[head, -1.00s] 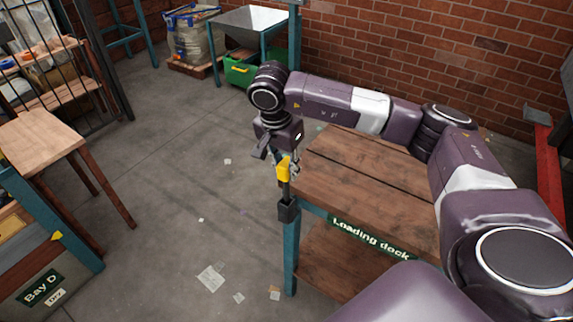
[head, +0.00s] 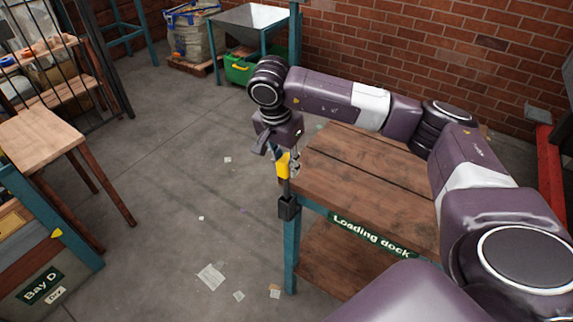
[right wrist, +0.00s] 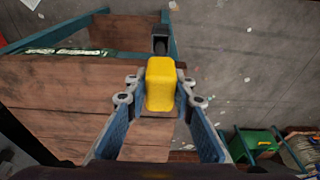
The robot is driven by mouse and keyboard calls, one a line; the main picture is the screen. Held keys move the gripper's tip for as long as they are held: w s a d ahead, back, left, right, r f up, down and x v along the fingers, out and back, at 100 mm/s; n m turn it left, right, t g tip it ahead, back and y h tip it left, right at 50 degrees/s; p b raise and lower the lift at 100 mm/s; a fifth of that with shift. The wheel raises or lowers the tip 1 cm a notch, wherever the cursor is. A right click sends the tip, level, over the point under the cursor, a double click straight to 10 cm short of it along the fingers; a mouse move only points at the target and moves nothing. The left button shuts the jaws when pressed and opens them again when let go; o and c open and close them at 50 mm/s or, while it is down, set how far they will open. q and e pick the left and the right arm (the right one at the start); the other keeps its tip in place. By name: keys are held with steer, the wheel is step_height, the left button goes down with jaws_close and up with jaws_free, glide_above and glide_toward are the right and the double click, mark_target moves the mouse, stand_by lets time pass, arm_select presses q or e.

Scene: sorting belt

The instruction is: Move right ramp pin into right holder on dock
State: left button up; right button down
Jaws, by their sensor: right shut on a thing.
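The ramp pin has a yellow handle (head: 282,166) and a thin dark shaft below it. My right gripper (head: 284,158) is shut on the yellow handle, which also shows between its fingers in the right wrist view (right wrist: 160,82). The pin hangs roughly upright above the black holder (head: 288,207) on the front left corner of the dock (head: 365,185). The shaft's lower end meets the holder's top in the head view; I cannot tell how deep it sits. The holder partly shows beyond the handle in the right wrist view (right wrist: 160,42). My left gripper is not in view.
The dock's plank top is bare, with a lower shelf (head: 335,270) under it. A wooden table (head: 40,138) and the Bay D stand (head: 40,288) are at the left. Open floor with paper scraps lies between. A green bin (head: 240,68) stands at the back.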

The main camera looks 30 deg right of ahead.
mark_target(281, 164)
stand_by(0.3)
steer(key=shift+f, duration=0.15)
steer(key=shift+f, duration=0.15)
steer(key=shift+f+b, duration=3.3)
steer(key=shift+f, duration=0.55)
steer(key=c, duration=2.1)
jaws_free()
steer(key=shift+f, duration=0.1)
steer(key=o, duration=0.5)
steer(key=r, duration=0.4)
steer(key=a+r, duration=0.1)
steer(key=r, duration=0.3)
steer(key=s+a+r, duration=0.1)
steer(key=r, duration=0.3)
steer(key=shift+a, duration=0.15)
